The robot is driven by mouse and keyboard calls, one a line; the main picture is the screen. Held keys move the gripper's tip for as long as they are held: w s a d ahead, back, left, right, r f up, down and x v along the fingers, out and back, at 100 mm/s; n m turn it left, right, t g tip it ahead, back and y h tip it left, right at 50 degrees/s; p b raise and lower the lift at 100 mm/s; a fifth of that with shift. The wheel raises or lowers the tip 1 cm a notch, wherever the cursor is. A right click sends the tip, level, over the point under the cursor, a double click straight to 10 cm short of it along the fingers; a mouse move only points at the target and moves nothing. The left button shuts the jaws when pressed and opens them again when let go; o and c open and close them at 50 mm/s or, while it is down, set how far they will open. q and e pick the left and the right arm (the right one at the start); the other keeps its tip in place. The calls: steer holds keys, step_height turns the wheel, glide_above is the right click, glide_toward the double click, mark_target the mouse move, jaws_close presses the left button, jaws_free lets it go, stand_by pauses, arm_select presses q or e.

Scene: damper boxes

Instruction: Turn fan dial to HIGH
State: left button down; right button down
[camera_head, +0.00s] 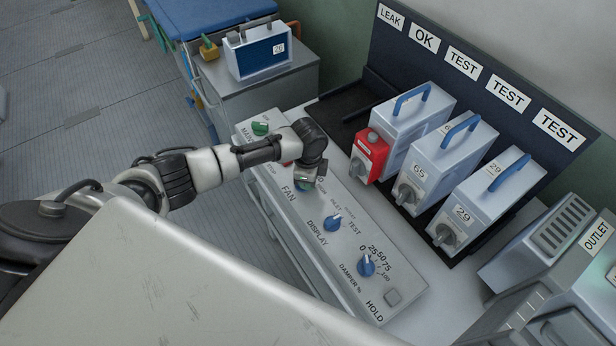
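The grey control panel (290,207) stands at centre, with the label FAN (288,194) beside my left gripper. My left gripper (304,184) points down at the panel above that label, where the fan dial would be. The gripper and wrist cover the dial and its position marks, so its setting cannot be read. A small greenish patch shows at the fingertips. I cannot tell whether the fingers are open or shut, or touching the dial. My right gripper is not in view.
Blue DISPLAY (332,222) and DAMPER (366,265) dials and a grey HOLD button (393,296) sit further along the panel. A green MAIN knob (260,128) is at its far end. Several damper boxes (440,170), one with a red unit (369,156), stand behind right.

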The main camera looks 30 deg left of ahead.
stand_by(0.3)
arm_select(q)
steer(key=c, duration=1.1)
jaws_free()
steer(key=shift+r, duration=0.1)
step_height(320, 180, up, 11)
steer(key=b, duration=0.1)
steer(key=shift+b, duration=0.35)
